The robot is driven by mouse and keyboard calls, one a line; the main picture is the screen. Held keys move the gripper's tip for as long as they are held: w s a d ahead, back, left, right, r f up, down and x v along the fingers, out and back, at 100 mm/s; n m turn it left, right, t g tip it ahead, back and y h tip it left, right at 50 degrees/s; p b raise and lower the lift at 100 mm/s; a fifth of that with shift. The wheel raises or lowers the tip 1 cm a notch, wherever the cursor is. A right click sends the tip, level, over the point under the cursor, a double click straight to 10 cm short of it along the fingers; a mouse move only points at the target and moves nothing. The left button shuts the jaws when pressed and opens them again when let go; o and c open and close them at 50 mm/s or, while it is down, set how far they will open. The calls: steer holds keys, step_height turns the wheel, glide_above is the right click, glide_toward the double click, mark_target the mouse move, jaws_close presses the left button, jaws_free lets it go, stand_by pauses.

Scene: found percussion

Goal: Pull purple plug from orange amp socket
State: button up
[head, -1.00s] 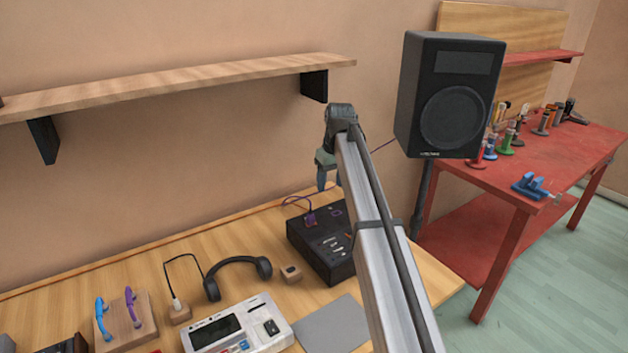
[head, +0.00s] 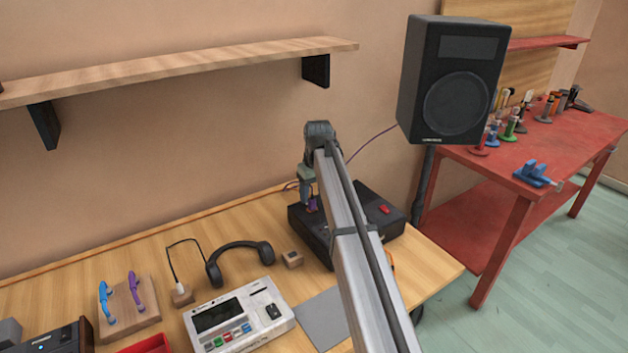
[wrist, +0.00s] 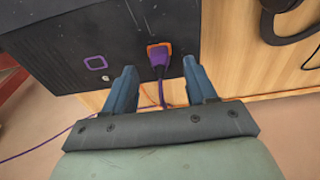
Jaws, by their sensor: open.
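The black amp box (head: 378,208) stands at the back right of the wooden bench; it fills the top left of the wrist view (wrist: 70,35). The purple plug (wrist: 159,56) sits in the orange-rimmed socket (wrist: 150,45), its purple cord running down between my fingers. In the head view the plug (head: 312,205) shows just below my fingers. My gripper (wrist: 159,64) is open, one blue finger on each side of the plug, with gaps visible. In the head view my gripper (head: 307,188) is over the amp's left part. My arm hides part of the amp.
An empty purple-rimmed socket (wrist: 95,62) lies left of the plug. A small wooden block (head: 292,259), headphones (head: 238,262) and a white drum machine (head: 240,315) are nearby. A black speaker (head: 452,80) stands behind right; a shelf (head: 190,68) hangs above.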

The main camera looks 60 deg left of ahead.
mark_target(312, 199)
steer(key=shift+a+f, duration=0.15)
steer(key=shift+f, duration=0.85)
steer(key=shift+a+f, duration=0.1)
steer(key=shift+f, duration=0.9)
jaws_close()
steer(key=shift+r, duration=1.2)
steer(key=shift+r, duration=1.4)
